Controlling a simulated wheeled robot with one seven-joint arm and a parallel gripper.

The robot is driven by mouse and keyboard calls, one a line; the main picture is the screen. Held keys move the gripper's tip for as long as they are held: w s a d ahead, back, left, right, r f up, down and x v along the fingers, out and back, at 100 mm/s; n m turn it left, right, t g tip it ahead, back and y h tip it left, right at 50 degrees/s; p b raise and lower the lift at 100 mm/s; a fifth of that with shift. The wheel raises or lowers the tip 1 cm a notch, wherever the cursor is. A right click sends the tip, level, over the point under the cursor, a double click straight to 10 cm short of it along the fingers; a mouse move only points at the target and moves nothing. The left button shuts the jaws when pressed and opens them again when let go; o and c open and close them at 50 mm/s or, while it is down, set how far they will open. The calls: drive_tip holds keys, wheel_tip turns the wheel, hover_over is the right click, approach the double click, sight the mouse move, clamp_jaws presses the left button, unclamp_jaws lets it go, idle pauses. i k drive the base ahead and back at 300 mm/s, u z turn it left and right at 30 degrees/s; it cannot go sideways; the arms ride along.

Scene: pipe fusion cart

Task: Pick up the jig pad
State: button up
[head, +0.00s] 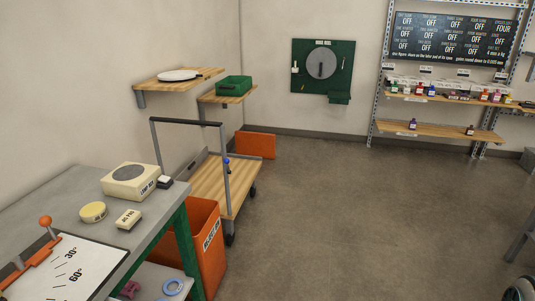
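A small cream block with a dark label on its front, which appears to read jig pad (128,219), lies on the grey bench top (60,200) at the left. It sits near the bench's right edge, apart from the things around it. A round yellow tin-like disc (93,212) lies to its left. A larger cream box with a round top (130,181) stands behind it. My gripper is not in view.
An angle board with an orange lever (75,265) covers the front of the bench. A small dark and white item (165,182) lies beside the large box. An orange bin (208,240) and a wooden-decked cart (215,180) stand right of the bench. Open floor (350,210) extends right.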

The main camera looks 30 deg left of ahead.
sight(128, 222)
drive_tip(key=u, duration=0.25)
drive_tip(key=i, duration=1.55)
drive_tip(key=u, duration=0.85)
drive_tip(key=i, duration=1.25)
drive_tip(key=u, duration=1.9)
drive_tip(key=i, duration=0.85)
drive_tip(key=u, duration=0.65)
